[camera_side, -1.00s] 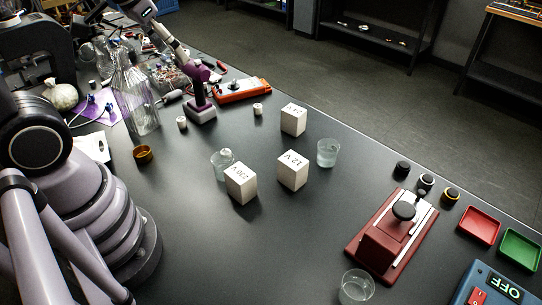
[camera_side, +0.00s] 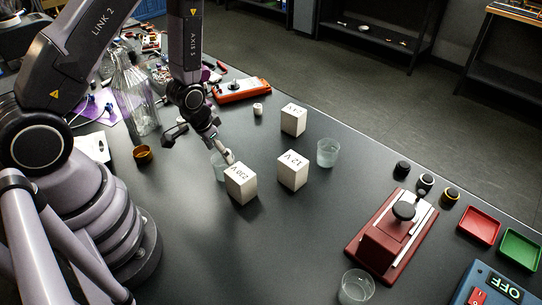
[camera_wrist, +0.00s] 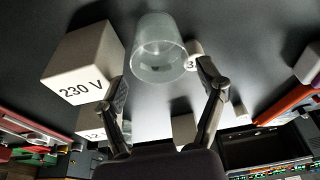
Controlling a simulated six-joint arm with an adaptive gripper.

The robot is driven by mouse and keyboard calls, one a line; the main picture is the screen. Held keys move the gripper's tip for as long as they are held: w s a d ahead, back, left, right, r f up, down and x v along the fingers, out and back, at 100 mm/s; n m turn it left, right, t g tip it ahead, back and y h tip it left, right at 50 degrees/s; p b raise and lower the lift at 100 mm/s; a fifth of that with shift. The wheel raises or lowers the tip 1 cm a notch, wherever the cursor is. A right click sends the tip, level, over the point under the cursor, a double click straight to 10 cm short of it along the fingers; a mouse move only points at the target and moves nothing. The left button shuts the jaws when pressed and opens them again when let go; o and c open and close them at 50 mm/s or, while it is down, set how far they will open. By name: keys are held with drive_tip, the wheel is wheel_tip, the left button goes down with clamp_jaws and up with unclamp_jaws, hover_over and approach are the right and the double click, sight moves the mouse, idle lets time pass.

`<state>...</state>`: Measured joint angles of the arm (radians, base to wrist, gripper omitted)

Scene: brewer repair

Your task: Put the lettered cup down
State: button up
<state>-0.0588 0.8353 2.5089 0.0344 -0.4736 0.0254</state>
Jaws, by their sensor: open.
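A clear cup (camera_side: 219,172) stands on the dark table beside the white 230 V block (camera_side: 241,184), which partly hides it in the side view. In the wrist view the cup (camera_wrist: 160,48) is close in front of my gripper (camera_wrist: 162,76). My gripper (camera_side: 226,156) is open, with one finger on each side of the cup's near part. I cannot tell whether either finger touches it. No letter on the cup is readable. The 230 V block (camera_wrist: 84,72) is just left of the cup in the wrist view, close to the left finger.
The 12 V block (camera_side: 292,171), another white block (camera_side: 293,120) and a second clear cup (camera_side: 327,153) stand to the right. A third clear cup (camera_side: 356,287) is by the red fixture (camera_side: 390,235) in front. A small white cylinder (camera_wrist: 193,58) is near the right finger.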

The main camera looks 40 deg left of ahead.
sight(225, 164)
drive_tip(key=x, duration=0.5)
drive_tip(key=shift+f, duration=0.3)
drive_tip(key=c, duration=1)
drive_tip(key=shift+o, duration=0.2)
drive_tip(key=shift+r, duration=0.1)
